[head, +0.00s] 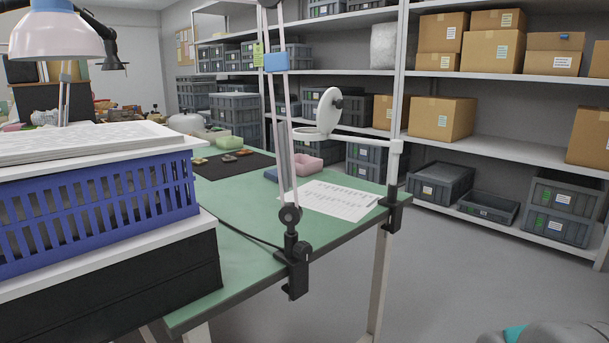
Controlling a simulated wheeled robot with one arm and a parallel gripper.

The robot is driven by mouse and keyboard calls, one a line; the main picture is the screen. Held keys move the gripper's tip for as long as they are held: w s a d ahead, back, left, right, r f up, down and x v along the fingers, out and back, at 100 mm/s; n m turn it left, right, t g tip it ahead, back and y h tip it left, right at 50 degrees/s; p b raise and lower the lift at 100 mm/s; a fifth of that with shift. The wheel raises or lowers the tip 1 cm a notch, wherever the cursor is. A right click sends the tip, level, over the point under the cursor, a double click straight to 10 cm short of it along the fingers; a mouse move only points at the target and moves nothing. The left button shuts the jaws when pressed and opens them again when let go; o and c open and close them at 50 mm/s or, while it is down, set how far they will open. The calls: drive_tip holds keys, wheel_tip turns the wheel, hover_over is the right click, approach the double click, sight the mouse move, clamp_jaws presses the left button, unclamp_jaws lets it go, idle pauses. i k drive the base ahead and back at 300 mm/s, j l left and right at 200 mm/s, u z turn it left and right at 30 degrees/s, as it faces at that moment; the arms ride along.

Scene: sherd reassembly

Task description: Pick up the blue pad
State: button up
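A small blue item (271,175), which may be the blue pad, lies on the green tabletop (240,216) beside the pink container. It is partly hidden behind the lamp arm and too small to make out clearly. Another blue block (277,62) shows high up at the lamp arm; I cannot tell whether it is attached there. My gripper is not in view.
A blue slatted crate (98,207) stands on a black box (120,287) at the left. A clamped lamp arm (290,216), a printed sheet (328,200), a pink container (307,164) and a dark mat (228,170) are at the table.

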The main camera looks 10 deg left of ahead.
sight(272, 174)
drive_tip(key=z, duration=0.4)
drive_tip(key=i+l+z, duration=0.15)
drive_tip(key=i+z, duration=0.2)
drive_tip(key=i, duration=0.2)
drive_tip(key=i+z, duration=0.35)
drive_tip(key=i, duration=0.2)
drive_tip(key=i+u, duration=0.1)
drive_tip(key=i, duration=0.35)
drive_tip(key=i+l+u, duration=0.1)
drive_tip(key=i, duration=0.4)
drive_tip(key=i+l+u, duration=0.15)
drive_tip(key=i, duration=0.3)
drive_tip(key=i+l+u, duration=0.1)
drive_tip(key=i, duration=0.35)
drive_tip(key=i+j+u, duration=0.2)
drive_tip(key=u, duration=0.25)
drive_tip(key=i+u, duration=0.7)
drive_tip(key=u, duration=0.15)
drive_tip(key=i+l+u, duration=0.15)
drive_tip(key=i+u, duration=0.15)
drive_tip(key=u, duration=0.15)
drive_tip(key=i+j, duration=0.1)
drive_tip(key=i, duration=0.7)
drive_tip(key=i+j, duration=0.1)
drive_tip(key=i, duration=0.7)
drive_tip(key=i+u, duration=0.4)
drive_tip(key=i+l+u, duration=0.15)
drive_tip(key=u, duration=0.25)
drive_tip(key=i+l+u, duration=0.4)
drive_tip(key=j, duration=0.1)
